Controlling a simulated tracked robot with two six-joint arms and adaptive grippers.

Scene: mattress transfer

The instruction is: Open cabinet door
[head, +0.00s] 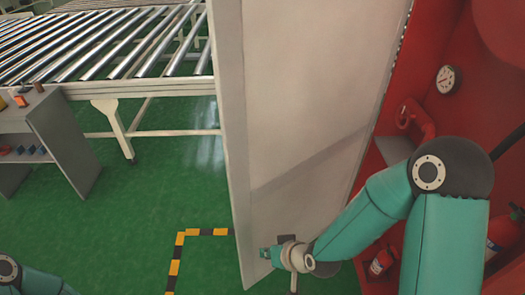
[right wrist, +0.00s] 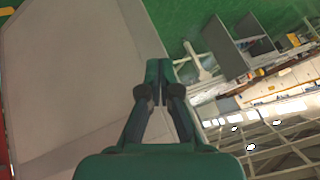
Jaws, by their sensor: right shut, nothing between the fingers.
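The cabinet door (head: 305,95) is a tall light grey panel standing open, swung out from the red cabinet (head: 445,110). Its inner face is toward me. My right gripper (head: 265,254) is low in front of that face, close to the door's free edge. It is shut with nothing in it. In the right wrist view the closed fingertips (right wrist: 158,70) overlap the edge of the door panel (right wrist: 70,80); I cannot tell whether they touch it. Only a bit of my left arm shows at the lower left of the head view; its gripper is out of view.
Inside the cabinet are a pressure gauge (head: 447,79), a red pipe (head: 415,120) and fire extinguishers (head: 381,262). A roller conveyor (head: 130,40) and a grey cart (head: 60,135) stand at the left. The green floor (head: 150,205) between has yellow-black tape (head: 175,266).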

